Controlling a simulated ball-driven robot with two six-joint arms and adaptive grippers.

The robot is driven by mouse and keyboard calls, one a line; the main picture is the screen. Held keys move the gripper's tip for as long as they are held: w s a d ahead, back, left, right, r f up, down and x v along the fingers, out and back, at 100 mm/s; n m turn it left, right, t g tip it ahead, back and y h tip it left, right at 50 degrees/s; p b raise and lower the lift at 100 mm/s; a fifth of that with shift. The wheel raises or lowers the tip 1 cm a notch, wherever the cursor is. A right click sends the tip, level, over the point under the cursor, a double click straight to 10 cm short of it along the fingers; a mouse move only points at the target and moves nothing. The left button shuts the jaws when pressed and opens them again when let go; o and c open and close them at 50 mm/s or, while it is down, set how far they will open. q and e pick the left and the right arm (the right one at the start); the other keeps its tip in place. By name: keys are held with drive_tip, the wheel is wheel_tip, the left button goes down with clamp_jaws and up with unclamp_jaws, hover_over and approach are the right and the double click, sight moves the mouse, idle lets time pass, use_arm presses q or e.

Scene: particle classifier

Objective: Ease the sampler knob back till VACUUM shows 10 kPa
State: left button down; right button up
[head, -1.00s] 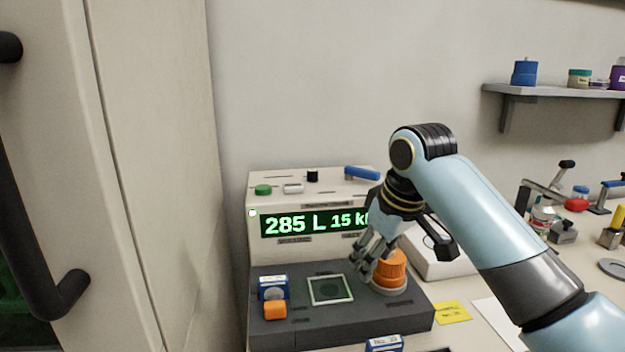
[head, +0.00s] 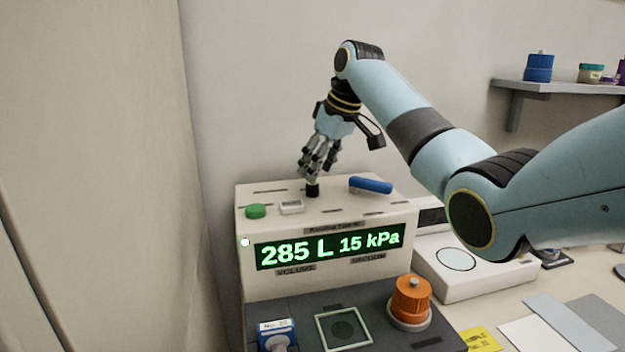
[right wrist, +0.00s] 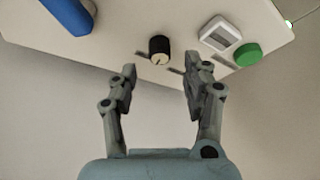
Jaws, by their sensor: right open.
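The sampler box (head: 335,213) has a lit green display (head: 330,247) reading 285 L and 15 kPa, the latter over the VACUUM label. A small black knob (head: 312,191) stands on the box's top; in the right wrist view the knob (right wrist: 160,49) shows a pale pointer mark. My right gripper (head: 316,172) is over the back of the top, just above the black knob. In the wrist view its fingers (right wrist: 166,76) are apart, with nothing between them; the knob lies just beyond the tips. My left gripper is out of view.
On the top are a green button (head: 256,211), a white rocker switch (head: 291,207) and a blue lever (head: 371,185). An orange knob (head: 411,295) stands on the dark base in front. A white instrument (head: 470,275) is at right, below my arm.

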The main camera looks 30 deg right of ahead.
sight(312, 189)
drive_tip(key=x, duration=0.4)
drive_tip(key=shift+f, duration=0.15)
drive_tip(key=c, duration=0.4)
clamp_jaws()
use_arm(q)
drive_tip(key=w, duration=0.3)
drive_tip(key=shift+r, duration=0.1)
